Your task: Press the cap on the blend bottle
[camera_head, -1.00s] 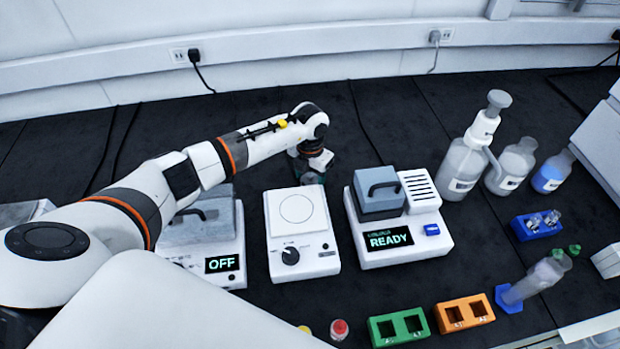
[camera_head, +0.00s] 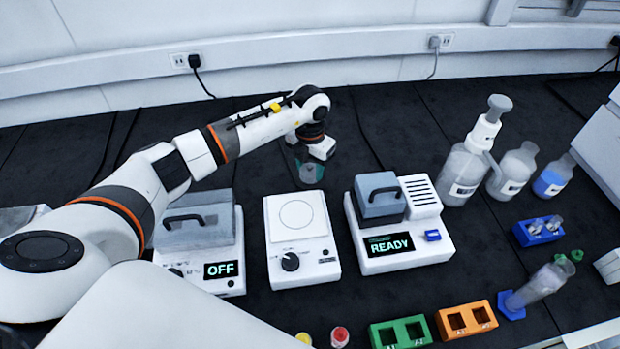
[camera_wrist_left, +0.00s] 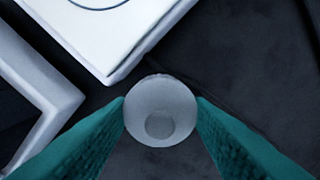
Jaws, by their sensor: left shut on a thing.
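My left gripper (camera_head: 309,173) is beyond the back edge of the middle white device, with its teal fingers pointing down. In the left wrist view the fingers (camera_wrist_left: 160,118) are shut on a round translucent grey piece (camera_wrist_left: 160,98) with a smaller circle in it. I cannot tell whether this piece is the cap or the top of a bottle. No bottle is clearly marked as the blend bottle. Bottles at the back right include an open-looking clear one (camera_head: 512,172), one with blue liquid (camera_head: 553,180) and a pump bottle (camera_head: 463,175). My right gripper is not in view.
A lidded device reading OFF (camera_head: 228,284), a white knob device (camera_head: 320,262) and a device reading READY (camera_head: 440,250) stand in a row. Green (camera_head: 399,347) and orange (camera_head: 467,335) racks are in front. The dark bench behind the row is mostly clear.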

